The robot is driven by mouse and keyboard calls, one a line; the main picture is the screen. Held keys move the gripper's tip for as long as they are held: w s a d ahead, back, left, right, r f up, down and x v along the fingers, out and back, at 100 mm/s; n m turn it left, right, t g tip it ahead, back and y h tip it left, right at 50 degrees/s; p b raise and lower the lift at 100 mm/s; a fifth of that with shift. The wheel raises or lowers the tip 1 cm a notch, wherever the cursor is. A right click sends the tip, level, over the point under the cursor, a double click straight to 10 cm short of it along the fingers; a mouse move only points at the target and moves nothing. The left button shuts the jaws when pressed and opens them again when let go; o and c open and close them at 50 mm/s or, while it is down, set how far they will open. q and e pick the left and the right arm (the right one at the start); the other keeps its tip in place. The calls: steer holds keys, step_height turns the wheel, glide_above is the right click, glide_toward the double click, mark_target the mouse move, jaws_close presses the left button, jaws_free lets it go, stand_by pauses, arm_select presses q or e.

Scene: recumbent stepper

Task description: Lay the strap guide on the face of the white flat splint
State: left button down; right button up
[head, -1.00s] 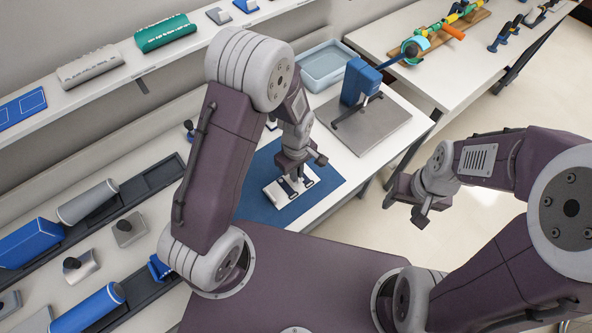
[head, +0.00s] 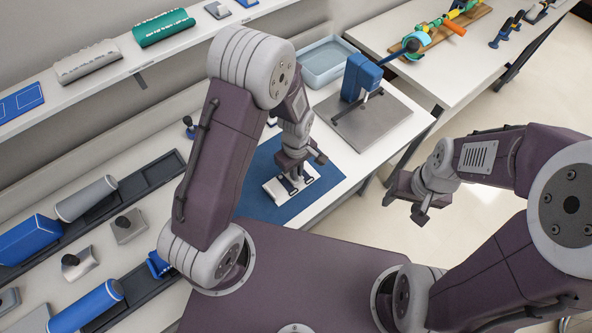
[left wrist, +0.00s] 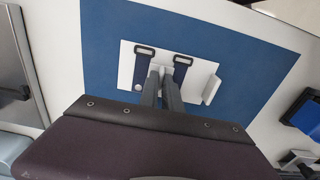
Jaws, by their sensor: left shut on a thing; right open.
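The white flat splint (head: 271,190) lies flat on the blue mat, under my left gripper. It also shows in the left wrist view (left wrist: 127,76), with two dark blue straps with buckles (left wrist: 182,68) across it. My left gripper (left wrist: 160,78) points down at the middle of the splint, between the straps. It is shut on a small pale piece, the strap guide (left wrist: 161,69), mostly hidden by the fingers. I cannot tell whether the guide touches the splint's face. My right gripper (head: 405,206) is open and empty, over the floor to the right of the bench.
The blue mat (head: 258,208) is clear around the splint. A grey plate with a blue clamp stand (head: 362,80) and a pale blue tray (head: 325,62) stand behind it. Dark racks with blue and grey rolls (head: 88,199) are at left.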

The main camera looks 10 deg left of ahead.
arm_select(q)
steer(key=shift+f, duration=0.1)
steer(key=shift+f+b, duration=0.3)
steer(key=shift+f, duration=0.05)
steer(key=shift+f, duration=0.35)
stand_by(0.6)
steer(key=c, duration=1.5)
jaws_free()
steer(key=shift+o, duration=0.5)
steer(key=shift+o, duration=1.3)
steer(key=shift+r, duration=0.1)
